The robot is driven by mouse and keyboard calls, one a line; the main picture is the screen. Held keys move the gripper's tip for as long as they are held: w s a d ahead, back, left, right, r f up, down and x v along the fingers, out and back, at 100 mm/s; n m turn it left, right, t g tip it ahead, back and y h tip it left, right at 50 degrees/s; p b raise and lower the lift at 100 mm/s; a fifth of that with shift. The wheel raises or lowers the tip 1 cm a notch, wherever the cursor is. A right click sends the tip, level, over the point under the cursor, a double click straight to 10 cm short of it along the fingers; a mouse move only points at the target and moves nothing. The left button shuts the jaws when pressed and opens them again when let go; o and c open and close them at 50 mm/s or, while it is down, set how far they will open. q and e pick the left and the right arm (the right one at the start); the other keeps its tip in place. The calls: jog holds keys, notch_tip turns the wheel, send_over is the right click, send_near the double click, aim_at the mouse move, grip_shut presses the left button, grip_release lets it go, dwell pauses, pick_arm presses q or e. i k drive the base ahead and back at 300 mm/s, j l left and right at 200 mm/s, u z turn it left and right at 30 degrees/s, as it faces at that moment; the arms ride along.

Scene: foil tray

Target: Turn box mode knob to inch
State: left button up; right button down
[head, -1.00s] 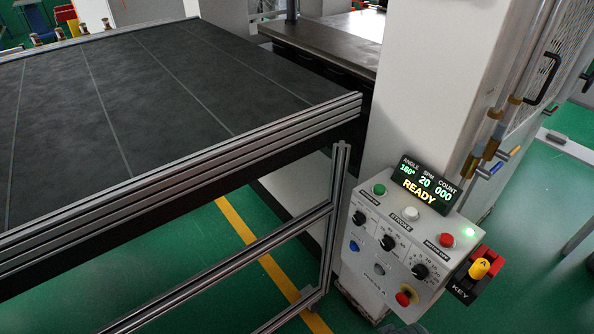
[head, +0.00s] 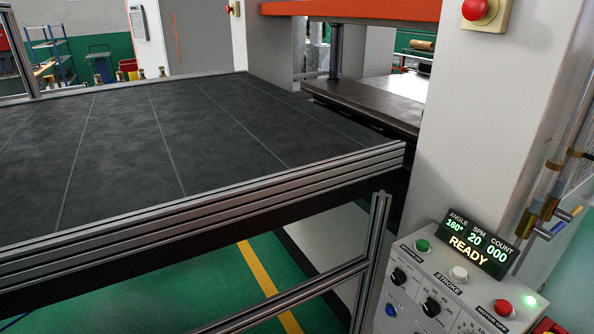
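The control box (head: 455,290) is a light grey panel at the lower right of the head view, mounted by a white machine column. Its display (head: 474,242) reads angle 160°, SPM 20, count 000 and READY. Black knobs show on its face, one at the left (head: 399,277) and one in the middle (head: 432,307). Their small labels are too small to read, so I cannot tell which is the mode knob or its setting. The lower part of the box is cut off by the frame. Neither of my grippers is in view.
A dark conveyor table (head: 170,140) with a metal frame fills the left and middle. A frame leg (head: 372,260) stands just left of the box. A red emergency button (head: 478,9) is on the column (head: 470,120). Green floor (head: 215,290) shows below the table.

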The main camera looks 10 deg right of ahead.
aim_at(398, 277)
jog(key=z, duration=1.25)
